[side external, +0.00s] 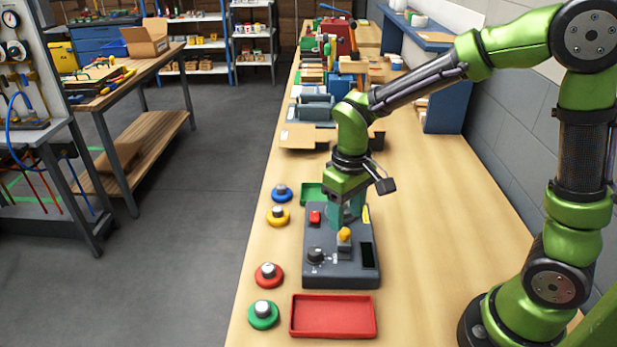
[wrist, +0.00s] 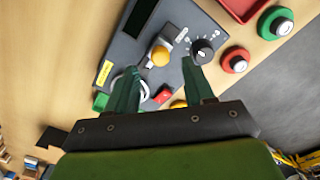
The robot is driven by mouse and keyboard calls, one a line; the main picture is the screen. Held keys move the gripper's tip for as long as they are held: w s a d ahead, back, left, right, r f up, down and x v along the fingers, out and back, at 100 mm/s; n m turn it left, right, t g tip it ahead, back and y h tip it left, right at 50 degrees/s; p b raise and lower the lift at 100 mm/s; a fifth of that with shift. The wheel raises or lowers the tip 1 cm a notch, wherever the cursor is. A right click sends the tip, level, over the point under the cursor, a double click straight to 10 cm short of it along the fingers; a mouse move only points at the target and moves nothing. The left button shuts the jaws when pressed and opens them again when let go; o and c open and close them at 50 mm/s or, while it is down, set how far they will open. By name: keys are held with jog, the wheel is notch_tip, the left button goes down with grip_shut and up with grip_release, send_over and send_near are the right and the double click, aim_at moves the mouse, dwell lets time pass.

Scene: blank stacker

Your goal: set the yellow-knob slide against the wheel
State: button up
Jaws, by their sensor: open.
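The dark grey panel (side external: 325,270) lies on the bench. Its slide carries a yellow knob (side external: 345,233), which also shows in the wrist view (wrist: 160,56). My gripper (side external: 346,212) is open and empty, pointing down over the panel, just behind the knob in the side view. In the wrist view its fingertips (wrist: 161,66) are spread, with the knob between and a little beyond them. A pale ring (wrist: 144,88), probably the wheel, is partly hidden by the left finger. The knob stands apart from it. In the side view the gripper hides that area.
The panel also has a red button (side external: 315,217), a black dial (side external: 316,255) and a dark display (side external: 367,255). Blue, yellow, red and green knobbed discs line the left bench edge. A red tray (side external: 333,335) lies in front, a green tray (side external: 311,193) behind. Bench right is clear.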

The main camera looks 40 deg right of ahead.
aim_at(345, 231)
jog(key=shift+f, duration=1.95)
grip_shut()
